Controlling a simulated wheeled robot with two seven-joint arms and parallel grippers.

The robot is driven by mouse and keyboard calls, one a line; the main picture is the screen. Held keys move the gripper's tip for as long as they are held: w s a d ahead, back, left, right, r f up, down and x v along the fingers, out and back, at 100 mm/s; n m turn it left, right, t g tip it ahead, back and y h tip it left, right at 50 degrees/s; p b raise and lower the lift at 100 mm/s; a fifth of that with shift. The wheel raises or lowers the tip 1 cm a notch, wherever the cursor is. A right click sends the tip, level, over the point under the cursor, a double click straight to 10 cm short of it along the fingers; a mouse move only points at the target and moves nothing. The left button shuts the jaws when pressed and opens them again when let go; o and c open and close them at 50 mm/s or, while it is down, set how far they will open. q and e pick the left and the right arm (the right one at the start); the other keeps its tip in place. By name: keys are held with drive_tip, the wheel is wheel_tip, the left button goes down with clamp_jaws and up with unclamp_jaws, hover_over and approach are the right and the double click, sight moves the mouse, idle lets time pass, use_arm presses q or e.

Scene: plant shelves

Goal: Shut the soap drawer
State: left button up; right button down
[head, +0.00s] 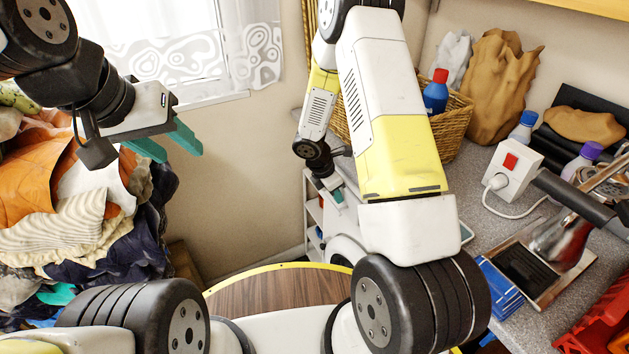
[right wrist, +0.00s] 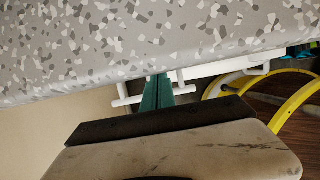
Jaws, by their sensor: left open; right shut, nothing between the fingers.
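I cannot make out the soap drawer for sure. A white rounded part (head: 345,250) below the counter is largely hidden by my right arm.
The speckled counter (head: 455,185) carries a wicker basket (head: 452,126), a white socket box (head: 511,166) and several bottles. White shelves (head: 313,215) stand below its left end. A clothes heap (head: 75,210) is at the left. A yellow-rimmed round wooden surface (head: 270,298) lies low in front.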

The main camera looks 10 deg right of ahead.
drive_tip(key=shift+w+d, duration=0.1)
drive_tip(key=shift+d, duration=0.15)
drive_tip(key=shift+r, duration=0.15)
drive_tip(key=s+r+m+y, duration=0.1)
drive_tip(key=s+r+m, duration=0.2)
drive_tip(key=r, duration=0.5)
drive_tip(key=s+a+r+m+t, duration=0.1)
drive_tip(key=s+r+m, duration=0.25)
drive_tip(key=r, duration=0.55)
drive_tip(key=s+r+m+y, duration=0.1)
drive_tip(key=s+r+m, duration=0.15)
drive_tip(key=r, duration=0.55)
drive_tip(key=s+a+r+m+t+y, duration=0.1)
drive_tip(key=s+r+m+t+y, duration=0.1)
drive_tip(key=s+r+m, duration=0.4)
drive_tip(key=s+a+r+m+t+y, duration=0.1)
drive_tip(key=s+a+r+m+y, duration=0.1)
drive_tip(key=s+r+m, duration=0.3)
drive_tip(key=s+m, duration=0.1)
drive_tip(key=s, duration=0.2)
drive_tip(key=shift+s+a+r+t, duration=0.3)
drive_tip(key=shift+s+r+t, duration=0.1)
